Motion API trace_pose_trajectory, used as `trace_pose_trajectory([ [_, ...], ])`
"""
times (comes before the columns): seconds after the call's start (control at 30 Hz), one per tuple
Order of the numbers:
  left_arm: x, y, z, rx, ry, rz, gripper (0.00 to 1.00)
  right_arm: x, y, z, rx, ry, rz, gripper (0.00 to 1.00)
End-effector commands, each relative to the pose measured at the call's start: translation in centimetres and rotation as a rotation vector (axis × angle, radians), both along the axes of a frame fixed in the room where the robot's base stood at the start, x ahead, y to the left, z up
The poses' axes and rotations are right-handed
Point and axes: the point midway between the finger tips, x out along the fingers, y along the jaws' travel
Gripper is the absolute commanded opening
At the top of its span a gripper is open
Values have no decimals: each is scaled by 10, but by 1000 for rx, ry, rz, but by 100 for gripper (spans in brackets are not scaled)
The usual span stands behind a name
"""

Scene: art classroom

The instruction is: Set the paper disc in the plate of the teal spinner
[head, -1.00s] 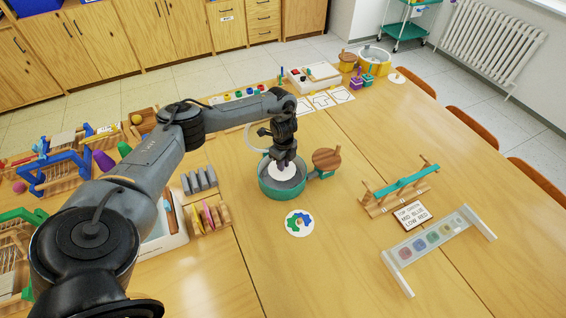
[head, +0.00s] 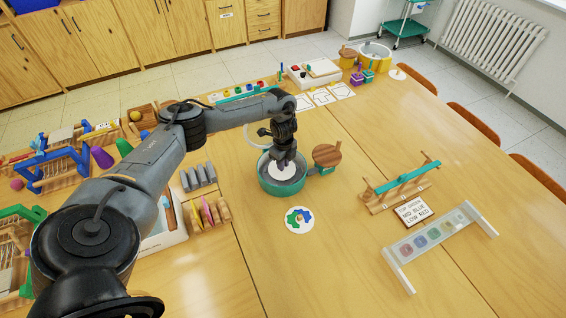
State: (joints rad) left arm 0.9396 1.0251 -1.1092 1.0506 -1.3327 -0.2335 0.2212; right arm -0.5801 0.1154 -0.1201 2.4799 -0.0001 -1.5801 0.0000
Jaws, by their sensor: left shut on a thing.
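The teal spinner (head: 281,188) stands on the table as a round teal tub with a grey inside and a wooden crank disc (head: 327,155) on its right side. The white paper disc (head: 282,172) is inside the tub's rim, under my left gripper (head: 285,164). The gripper points down over the tub and is shut on the disc. The fingertips are small and partly dark against the tub, and I cannot tell whether the disc touches the plate. My right gripper is not in view.
A painted white disc (head: 299,220) lies just in front of the spinner. A teal balance beam (head: 402,184), a sign card (head: 410,211) and a clear rack (head: 440,244) stand at right. A yellow tub (head: 375,54) stands far back. Racks and toys crowd the left.

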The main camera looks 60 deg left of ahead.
Motion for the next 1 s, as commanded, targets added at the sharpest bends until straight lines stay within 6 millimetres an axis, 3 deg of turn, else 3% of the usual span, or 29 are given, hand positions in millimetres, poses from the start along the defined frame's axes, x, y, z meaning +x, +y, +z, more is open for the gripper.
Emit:
trace_pose_trajectory([
  [1.0,0,0,0,0,0,0,0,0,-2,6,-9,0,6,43],
])
